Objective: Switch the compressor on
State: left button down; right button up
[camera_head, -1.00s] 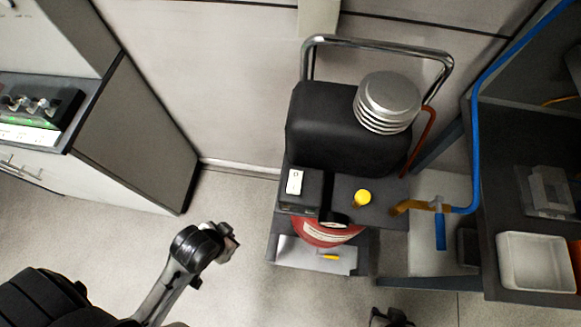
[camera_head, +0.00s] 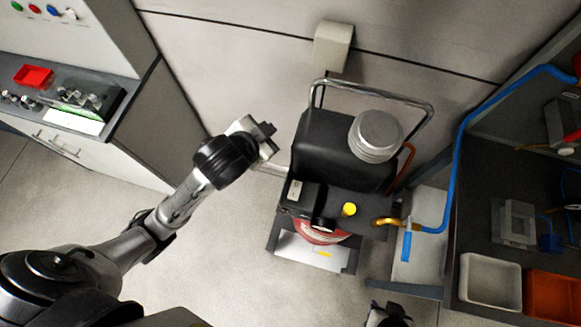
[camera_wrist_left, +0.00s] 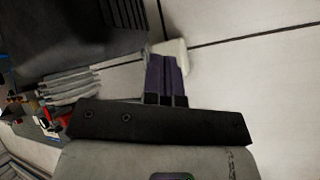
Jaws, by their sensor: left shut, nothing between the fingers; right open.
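The compressor (camera_head: 335,150) stands on the floor against the wall, with a black body, a silver ribbed head (camera_head: 376,135), a chrome handle and a red tank (camera_head: 318,234) below. Its switch box carries a small white rocker switch (camera_head: 296,190); its position is too small to tell. A yellow knob (camera_head: 349,209) sits beside it. My left gripper (camera_head: 268,140) is shut and empty, apart from and left of the black body. Its dark fingers (camera_wrist_left: 165,80) lie together in the left wrist view. My right gripper (camera_head: 388,314) is open, partly visible at the bottom edge.
A blue hose (camera_head: 462,135) runs from the brass valve to the right bench, which holds a white tray (camera_head: 490,281) and an orange tray (camera_head: 552,296). A white box (camera_head: 333,45) is on the wall.

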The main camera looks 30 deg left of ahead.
pick_arm(q)
jog(key=w+d+r+m+h+p, duration=0.1)
jog(key=w+r+m+p, duration=0.15)
jog(key=r, duration=0.25)
jog(key=w+d+r+m+p, duration=0.1)
jog(key=d+r+p, duration=0.15)
jog(key=r, duration=0.25)
jog(key=w+d+r+m+h+p, duration=0.1)
jog(key=r+m+p, duration=0.15)
jog(key=r, duration=0.25)
jog(key=s+d+f+m+g+h+p, duration=0.1)
jog(key=s+f+m+g, duration=0.3)
jog(key=s+f+g, duration=0.6)
jog(key=shift+s+d+f, duration=0.35)
jog(key=shift+d+f, duration=0.25)
jog(key=shift+f, duration=0.15)
pick_arm(e)
notch_tip(320, 180, up, 10)
jog(key=shift+d+r, duration=0.1)
pick_arm(q)
jog(key=shift+f, duration=0.1)
